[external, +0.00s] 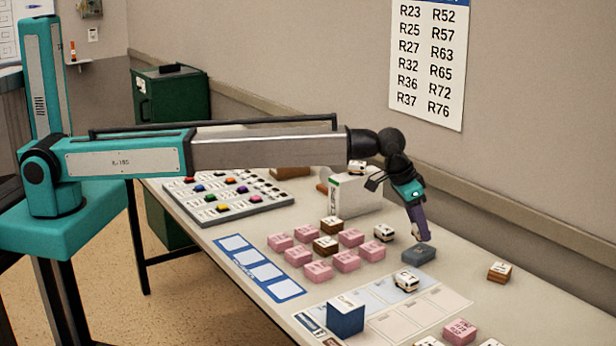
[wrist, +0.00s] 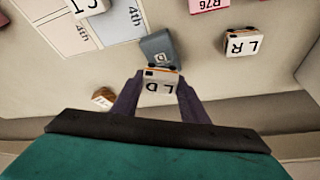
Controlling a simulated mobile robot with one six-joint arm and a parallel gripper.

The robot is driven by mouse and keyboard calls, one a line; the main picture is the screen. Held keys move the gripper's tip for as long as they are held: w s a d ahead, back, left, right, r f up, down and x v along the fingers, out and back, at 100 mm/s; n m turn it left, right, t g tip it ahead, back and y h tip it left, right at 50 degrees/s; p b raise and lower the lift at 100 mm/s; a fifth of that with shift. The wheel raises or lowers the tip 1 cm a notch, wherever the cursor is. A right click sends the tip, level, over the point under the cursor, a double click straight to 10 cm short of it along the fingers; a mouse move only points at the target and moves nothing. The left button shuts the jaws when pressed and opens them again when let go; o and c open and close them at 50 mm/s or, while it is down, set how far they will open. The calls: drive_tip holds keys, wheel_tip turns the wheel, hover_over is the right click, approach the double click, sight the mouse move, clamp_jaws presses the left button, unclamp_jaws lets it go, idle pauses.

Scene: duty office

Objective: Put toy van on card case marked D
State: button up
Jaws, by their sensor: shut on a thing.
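My gripper (wrist: 155,90) is shut on a small white toy van (wrist: 159,87) with an orange stripe and dark wheels; its letters look like "L D", upside down in the wrist view. The card case (wrist: 158,48) is a grey-blue block with a pale label that seems to read D. In the external view, the card case (external: 419,254) lies on the table directly below my gripper (external: 417,234), which points down. The held van is mostly hidden there by the fingers. I cannot tell whether the van touches the case.
Another white van (wrist: 243,42) stands beside the case. A further van (external: 406,282) sits on the pale printed mat (external: 443,298). A small wooden block (external: 499,272) is to the right. Pink blocks (external: 346,260) and a white box (external: 346,198) stand to the left.

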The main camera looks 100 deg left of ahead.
sight(415, 229)
drive_tip(key=shift+f+p, duration=0.65)
drive_tip(key=shift+f, duration=1.05)
drive_tip(key=shift+f, duration=0.2)
drive_tip(key=o, duration=1.1)
drive_tip(key=shift+c, duration=0.2)
drive_tip(key=shift+r, duration=0.2)
drive_tip(key=b+v, duration=0.2)
drive_tip(key=v, duration=1)
drive_tip(key=shift+b, duration=0.3)
drive_tip(key=shift+s, duration=0.1)
